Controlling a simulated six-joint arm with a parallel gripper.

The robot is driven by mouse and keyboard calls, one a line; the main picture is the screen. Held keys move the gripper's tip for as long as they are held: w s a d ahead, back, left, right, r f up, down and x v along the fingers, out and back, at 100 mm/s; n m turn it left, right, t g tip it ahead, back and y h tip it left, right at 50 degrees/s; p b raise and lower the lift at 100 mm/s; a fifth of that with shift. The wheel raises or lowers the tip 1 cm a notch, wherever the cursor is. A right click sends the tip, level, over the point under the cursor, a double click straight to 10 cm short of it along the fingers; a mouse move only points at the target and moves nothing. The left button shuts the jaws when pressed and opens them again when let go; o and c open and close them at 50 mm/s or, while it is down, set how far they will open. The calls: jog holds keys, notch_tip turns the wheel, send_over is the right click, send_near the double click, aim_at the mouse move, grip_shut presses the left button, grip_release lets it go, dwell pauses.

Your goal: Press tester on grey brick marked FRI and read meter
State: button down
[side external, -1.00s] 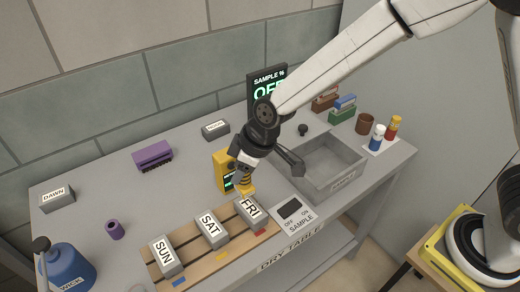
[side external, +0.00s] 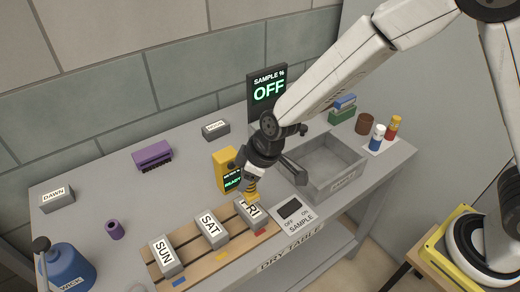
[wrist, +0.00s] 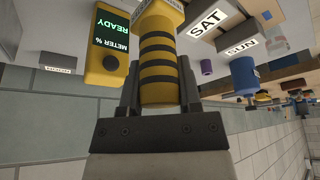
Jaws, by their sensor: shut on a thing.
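My gripper (side external: 252,180) is shut on the yellow tester with black bands (wrist: 158,55). In the side view the tester's yellow end (side external: 252,196) is at the top of the grey brick marked FRI (side external: 251,214), covering part of its label; I cannot tell whether it touches. The FRI brick lies at the right end of a wooden slatted board (side external: 195,254). The yellow meter (side external: 223,160) stands behind my gripper. Its screen shows "METER %" and "READY" in the wrist view (wrist: 110,35).
Bricks marked SAT (side external: 211,229) and SUN (side external: 166,258) share the board. A sample pad with a switch (side external: 296,215) and a grey open bin (side external: 335,165) are to the right. A black display (side external: 268,88) reads "SAMPLE % OFF". A purple brush (side external: 152,156) lies at the back left.

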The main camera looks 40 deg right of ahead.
jog(key=shift+f, duration=1.35)
jog(key=shift+f, duration=0.6)
dwell(1.8)
jog(key=shift+r, duration=0.1)
jog(key=shift+r, duration=3.55)
jog(key=s+d+f+m+t+h, duration=0.1)
jog(key=d+m, duration=0.7)
jog(key=d, duration=1.4)
jog(key=shift+s+d+f+m+h, duration=0.3)
jog(key=shift+s+d+h, duration=0.15)
jog(key=shift+h, duration=0.65)
